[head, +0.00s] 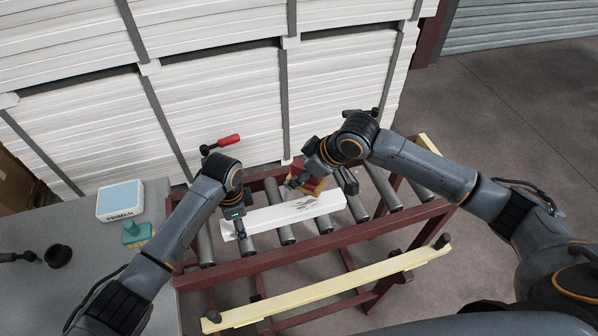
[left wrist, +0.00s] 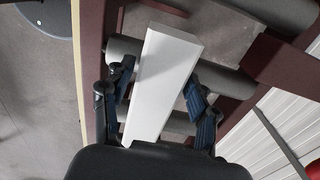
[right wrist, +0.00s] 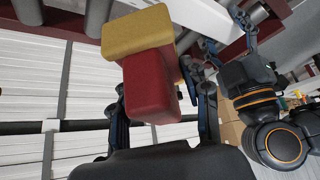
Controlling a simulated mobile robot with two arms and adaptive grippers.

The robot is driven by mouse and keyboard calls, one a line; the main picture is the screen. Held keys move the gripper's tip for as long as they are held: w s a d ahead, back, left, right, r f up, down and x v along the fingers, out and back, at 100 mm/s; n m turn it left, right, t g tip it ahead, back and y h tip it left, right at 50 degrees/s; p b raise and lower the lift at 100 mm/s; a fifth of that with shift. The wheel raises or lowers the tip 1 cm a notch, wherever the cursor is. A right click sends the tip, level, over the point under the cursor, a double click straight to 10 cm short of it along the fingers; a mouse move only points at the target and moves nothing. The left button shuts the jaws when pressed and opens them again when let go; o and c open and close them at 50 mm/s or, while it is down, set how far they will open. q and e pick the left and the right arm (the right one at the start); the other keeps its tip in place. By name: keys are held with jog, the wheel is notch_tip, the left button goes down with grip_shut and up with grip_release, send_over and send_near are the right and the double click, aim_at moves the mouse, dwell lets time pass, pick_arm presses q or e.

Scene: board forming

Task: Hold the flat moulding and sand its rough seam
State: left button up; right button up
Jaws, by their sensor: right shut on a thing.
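The flat moulding (head: 285,212) is a long white strip lying across the rollers, with a grey rough patch near its right end. My left gripper (head: 238,226) is at its left end. In the left wrist view, the fingers (left wrist: 160,85) stand apart on either side of the moulding (left wrist: 165,75); whether the pads touch it is hard to tell. My right gripper (head: 318,181) is shut on a red and yellow sanding block (head: 303,176), near the far edge of the rough patch. The block (right wrist: 150,85) fills the middle of the right wrist view; its contact with the moulding is hidden.
The dark red roller stand (head: 330,240) bears the moulding, with a pale yellow rail (head: 330,288) in front. Stacked white boards (head: 220,90) rise close behind. A grey table (head: 70,290) at left holds a primer tub (head: 120,201), a teal tool (head: 137,235) and a black cup (head: 58,256).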

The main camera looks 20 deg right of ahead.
pick_arm(q)
jog(key=c, duration=0.7)
jog(key=shift+s+f, duration=0.1)
dwell(0.7)
